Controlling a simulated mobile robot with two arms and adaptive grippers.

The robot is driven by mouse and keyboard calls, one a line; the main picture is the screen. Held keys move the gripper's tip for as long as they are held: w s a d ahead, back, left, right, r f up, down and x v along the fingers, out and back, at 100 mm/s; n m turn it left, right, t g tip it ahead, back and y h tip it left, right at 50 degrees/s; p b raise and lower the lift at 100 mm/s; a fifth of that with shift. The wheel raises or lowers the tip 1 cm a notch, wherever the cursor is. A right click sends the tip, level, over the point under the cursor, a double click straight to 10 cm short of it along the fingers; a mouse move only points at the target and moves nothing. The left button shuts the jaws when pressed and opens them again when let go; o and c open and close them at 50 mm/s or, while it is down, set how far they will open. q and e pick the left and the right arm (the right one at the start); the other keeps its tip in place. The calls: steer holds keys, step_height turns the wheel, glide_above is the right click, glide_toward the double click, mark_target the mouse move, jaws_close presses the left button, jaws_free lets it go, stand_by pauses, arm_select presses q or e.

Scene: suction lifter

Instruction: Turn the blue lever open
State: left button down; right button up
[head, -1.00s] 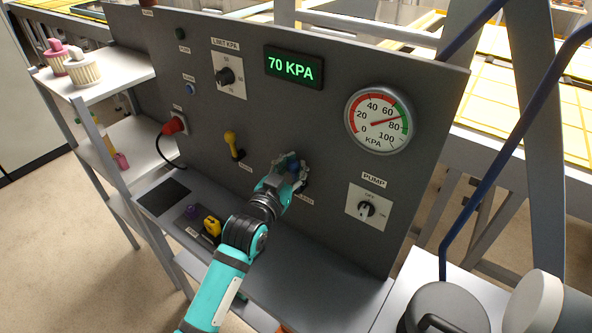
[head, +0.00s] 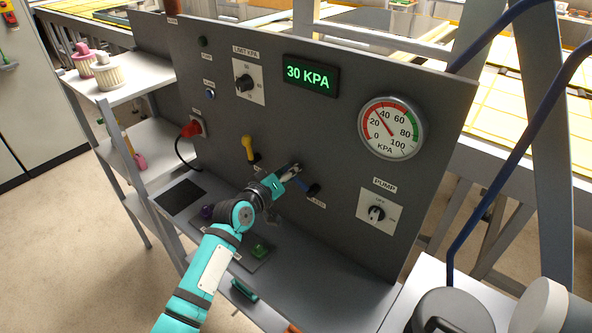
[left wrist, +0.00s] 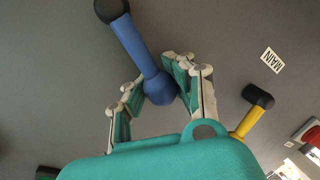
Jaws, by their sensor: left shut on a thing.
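The blue lever (head: 302,184) is on the dark panel, its black pivot at the lower right and its handle slanting up and left. In the left wrist view the blue lever (left wrist: 140,48) runs from the black pivot at the top down to a round knob. My left gripper (head: 292,171) is at the knob end. In the left wrist view my left gripper (left wrist: 160,84) has its fingers on both sides of the knob, shut on it. The label by the pivot is partly hidden. My right gripper is not in view.
A yellow lever (head: 248,147) stands left of the blue one. The display (head: 310,76) reads 30 KPA and the gauge (head: 392,128) needle points near 30–40. A pump knob (head: 376,213) is to the right. A shelf (head: 105,88) stands left.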

arm_select(q)
steer(key=shift+w+a+f+n+g+h+b, duration=0.15)
steer(key=shift+f+n+b, duration=0.25)
steer(key=shift+f+n, duration=0.5)
steer(key=shift+a+f+n+g+h+b, duration=0.25)
steer(key=shift+f+n+b, duration=0.1)
steer(key=shift+f+n, duration=0.5)
steer(key=shift+w+a+f+n+g+h+b, duration=0.15)
steer(key=shift+f+n+b, duration=0.25)
steer(key=shift+f+n, duration=0.5)
steer(key=shift+s+r, duration=0.1)
steer(key=c, duration=1.7)
jaws_free()
steer(key=o, duration=0.7)
steer(key=shift+s+a+r, duration=0.25)
steer(key=shift+a+r, duration=0.05)
steer(key=shift+w+r, duration=0.1)
